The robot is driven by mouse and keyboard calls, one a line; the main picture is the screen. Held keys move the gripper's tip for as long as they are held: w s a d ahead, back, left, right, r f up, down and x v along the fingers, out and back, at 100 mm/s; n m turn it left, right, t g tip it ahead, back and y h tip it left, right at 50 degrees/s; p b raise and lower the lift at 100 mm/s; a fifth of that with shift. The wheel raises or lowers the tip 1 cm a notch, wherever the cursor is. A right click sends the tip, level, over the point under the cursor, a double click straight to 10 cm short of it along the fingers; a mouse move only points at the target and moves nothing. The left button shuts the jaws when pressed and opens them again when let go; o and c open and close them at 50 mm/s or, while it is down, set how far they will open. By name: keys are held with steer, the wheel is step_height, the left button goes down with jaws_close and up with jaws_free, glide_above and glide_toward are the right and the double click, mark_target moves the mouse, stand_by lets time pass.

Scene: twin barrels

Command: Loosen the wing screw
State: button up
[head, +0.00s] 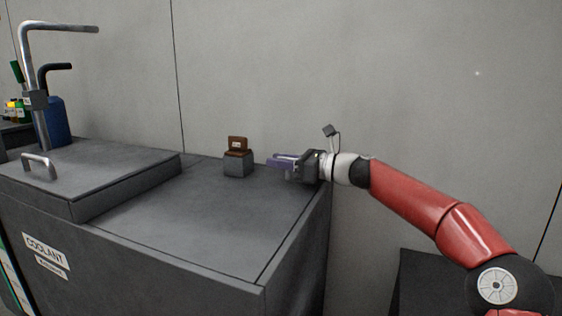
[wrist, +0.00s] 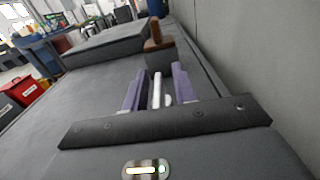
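A brown wing screw (head: 238,146), with an upright flat wing on a wider brown base, sits on a small grey block (head: 238,165) on the dark machine top. In the wrist view the screw (wrist: 155,35) is ahead of my fingertips, near the top of the picture. My gripper (head: 273,162) is to the right of the screw, pointing left towards it, and apart from it. In the wrist view its purple fingers (wrist: 158,70) stand apart. A pale rod-like piece (wrist: 157,92) shows between them; I cannot tell whether it is part of the gripper.
The grey wall (head: 370,80) runs close behind the block. A raised lid (head: 95,175) with a metal handle (head: 38,163) and a bent metal pipe (head: 38,85) are at the left. The machine top (head: 200,220) in front of the block is clear.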

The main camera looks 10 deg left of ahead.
jaws_close()
steer(key=shift+r+p, duration=0.1)
steer(key=shift+p, duration=0.25)
steer(key=shift+r+n+g+p, duration=0.3)
steer(key=shift+g+p, duration=0.4)
steer(key=shift+p, duration=0.4)
steer(key=n+g+p, duration=0.1)
steer(key=g+p, duration=0.1)
steer(key=p, duration=0.3)
steer(key=shift+s+r+p, duration=0.15)
steer(key=shift+r+p, duration=0.05)
steer(key=shift+p, duration=0.1)
steer(key=n+g+p, duration=0.1)
steer(key=p, duration=0.1)
steer(key=n+g+p, duration=0.1)
steer(key=shift+s+f+g+p, duration=0.1)
steer(key=shift+f+g+p, duration=0.2)
steer(key=shift+p, duration=0.1)
steer(key=shift+s+f+n+g+h+p, duration=0.15)
steer(key=shift+n+g+h+p, duration=0.1)
steer(key=shift+n+g, duration=0.4)
steer(key=shift+f+n+g+h+p, duration=0.2)
steer(key=shift+n+g, duration=0.25)
steer(key=shift+g, duration=0.7)
